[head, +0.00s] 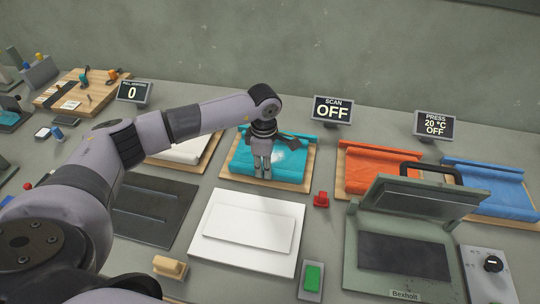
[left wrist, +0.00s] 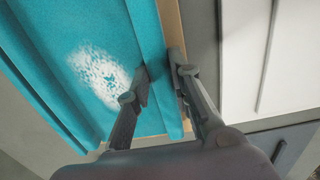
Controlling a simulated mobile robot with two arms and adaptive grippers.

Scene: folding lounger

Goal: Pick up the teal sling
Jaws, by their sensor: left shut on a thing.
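The teal sling (head: 286,160) lies on a wooden board (head: 233,175) in the middle of the table in the head view, with a pale speckled patch on its surface. In the left wrist view the teal sling (left wrist: 60,60) fills the left side, with the white patch near its middle. My left gripper (head: 262,174) points down over the sling's near part. In the left wrist view its fingers (left wrist: 160,85) are shut on the sling's edge strip, one finger on either side. The sling still lies on the board. My right gripper is not in view.
A white plate (head: 250,255) lies in front of the board, and a dark plate (head: 150,215) lies to its left. Orange (head: 380,165) and blue (head: 495,185) slings lie at the right. An open grey press (head: 405,235) stands at the front right.

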